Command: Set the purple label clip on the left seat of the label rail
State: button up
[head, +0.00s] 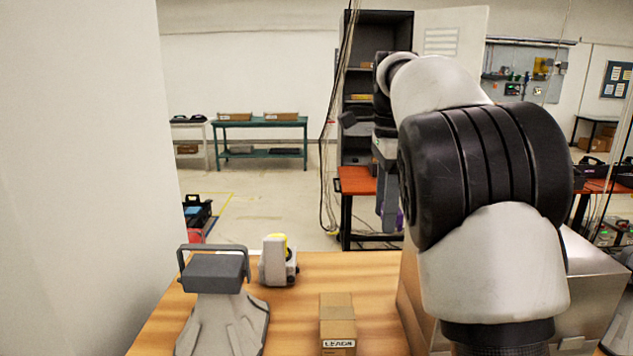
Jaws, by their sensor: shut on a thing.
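My gripper (390,218) points down above the far side of the wooden table, partly hidden behind my arm. It is shut on the purple label clip (400,220), of which only a thin purple sliver shows at the right of the fingers. The clip's shape and tilt cannot be told. I cannot make out the label rail or its left seat; my arm covers much of the right side of the view.
On the wooden table (290,320) stand a grey device with a handle (215,272), a small white device with a yellow top (278,264) and a cardboard box marked LEADS (338,325). A metal box (592,285) stands at right. Bare tabletop lies between the devices and cardboard box.

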jog(key=s+f+n+b, duration=0.1)
jog(key=s+f+n, duration=0.2)
jog(key=f+n, duration=0.3)
jog(key=s+f+n+b, duration=0.1)
jog(key=s+f+n, duration=0.3)
jog(key=f, duration=1.2)
jog(key=s+f+n+b, duration=0.1)
jog(key=s+f+n, duration=0.3)
jog(key=f+n, duration=0.4)
notch_tip(320, 180, down, 4)
jog(key=shift+d, duration=0.2)
